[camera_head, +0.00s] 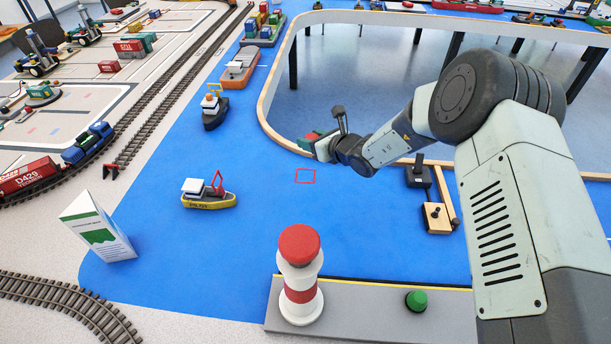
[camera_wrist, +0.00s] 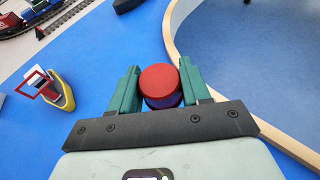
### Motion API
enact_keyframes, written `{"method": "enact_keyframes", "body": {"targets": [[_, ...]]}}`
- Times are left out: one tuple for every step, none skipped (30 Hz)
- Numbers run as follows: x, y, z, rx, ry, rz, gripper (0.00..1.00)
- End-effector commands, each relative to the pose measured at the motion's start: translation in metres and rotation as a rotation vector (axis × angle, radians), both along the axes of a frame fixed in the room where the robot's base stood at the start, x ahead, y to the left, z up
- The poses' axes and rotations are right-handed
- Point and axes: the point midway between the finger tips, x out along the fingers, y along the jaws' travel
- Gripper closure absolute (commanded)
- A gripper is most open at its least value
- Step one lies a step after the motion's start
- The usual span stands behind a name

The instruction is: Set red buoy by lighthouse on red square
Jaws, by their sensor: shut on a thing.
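My gripper (camera_head: 312,139) has green fingers and is shut on the red buoy (camera_wrist: 160,80), a short round piece with a flat red top between the fingers in the wrist view. In the head view my gripper hangs over the blue water surface, near the curved wooden edge, and mostly hides the buoy. The red square (camera_head: 305,176) is a thin outline on the blue surface, just below my gripper in the picture. I cannot make it out in the wrist view. The lighthouse (camera_head: 300,276), white with red bands and a red top, stands on the grey quay at the front.
A green buoy (camera_head: 416,300) sits on the quay (camera_head: 370,320). A yellow boat (camera_head: 208,194) lies left of the square; it also shows in the wrist view (camera_wrist: 57,90). A wooden rim (camera_head: 270,122) borders the opening behind. Joystick boxes (camera_head: 437,218) stand right. Blue surface around the square is clear.

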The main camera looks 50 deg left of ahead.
Motion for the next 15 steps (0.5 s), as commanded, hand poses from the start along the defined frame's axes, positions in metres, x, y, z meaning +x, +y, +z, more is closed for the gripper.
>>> {"method": "enact_keyframes", "body": {"targets": [[-0.007, 0.005, -0.004, -0.002, 0.002, 0.005, 0.84], [-0.010, 0.007, -0.006, -0.003, 0.002, 0.007, 0.84], [-0.012, 0.009, -0.009, -0.004, 0.003, 0.009, 0.84], [-0.014, 0.010, -0.013, -0.005, 0.003, 0.010, 0.84], [-0.015, 0.011, -0.018, -0.006, 0.004, 0.010, 0.84], [-0.016, 0.011, -0.025, -0.006, 0.005, 0.011, 0.84], [-0.016, 0.011, -0.031, -0.007, 0.005, 0.011, 0.84], [-0.016, 0.011, -0.037, -0.007, 0.005, 0.011, 0.84], [-0.016, 0.011, -0.046, -0.007, 0.005, 0.011, 0.84], [-0.016, 0.011, -0.051, -0.006, 0.004, 0.011, 0.84], [-0.016, 0.011, -0.056, -0.006, 0.004, 0.011, 0.84], [-0.016, 0.011, -0.061, -0.006, 0.004, 0.011, 0.84], [-0.016, 0.011, -0.064, -0.004, 0.002, 0.011, 0.84], [-0.015, 0.011, -0.068, -0.004, 0.003, 0.011, 0.84], [-0.015, 0.011, -0.070, -0.004, 0.003, 0.011, 0.84]]}}
